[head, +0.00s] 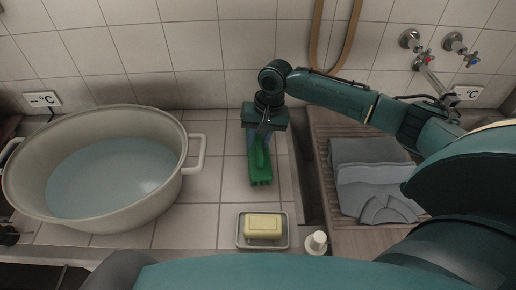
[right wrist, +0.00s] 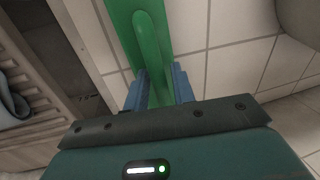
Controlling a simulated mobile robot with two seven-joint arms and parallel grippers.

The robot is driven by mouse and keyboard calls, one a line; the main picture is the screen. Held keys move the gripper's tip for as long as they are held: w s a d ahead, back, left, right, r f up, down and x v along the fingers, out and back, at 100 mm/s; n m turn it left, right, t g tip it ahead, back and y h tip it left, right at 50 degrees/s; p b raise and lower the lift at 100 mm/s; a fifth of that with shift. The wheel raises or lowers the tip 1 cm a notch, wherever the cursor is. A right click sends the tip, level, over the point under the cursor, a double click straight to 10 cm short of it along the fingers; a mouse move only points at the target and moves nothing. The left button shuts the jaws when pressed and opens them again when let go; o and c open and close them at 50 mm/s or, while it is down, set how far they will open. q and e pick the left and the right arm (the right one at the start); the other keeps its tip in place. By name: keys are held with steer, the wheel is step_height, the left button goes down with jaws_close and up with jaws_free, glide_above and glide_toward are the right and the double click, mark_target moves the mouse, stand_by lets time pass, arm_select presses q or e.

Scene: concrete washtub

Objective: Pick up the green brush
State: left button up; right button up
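My right gripper (head: 262,132) is over the far end of the brush. In the right wrist view its blue fingers (right wrist: 160,88) lie close against both sides of the handle, apparently shut on it. The fingertip contact is partly hidden. My left gripper is not in view.
A large pale tub (head: 187,170) of water stands at the left. A yellow soap bar (head: 264,226) lies on a dish (head: 242,242) in front of the brush. A white bottle top (head: 317,242) is beside it. Grey cloths (head: 370,175) lie on the wooden board (head: 345,226).

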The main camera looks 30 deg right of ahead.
jaws_close()
stand_by(0.4)
step_height(320, 180, up, 10)
steer(key=shift+r, duration=0.1)
stand_by(0.3)
steer(key=shift+c, duration=1.5)
jaws_free()
jaws_close()
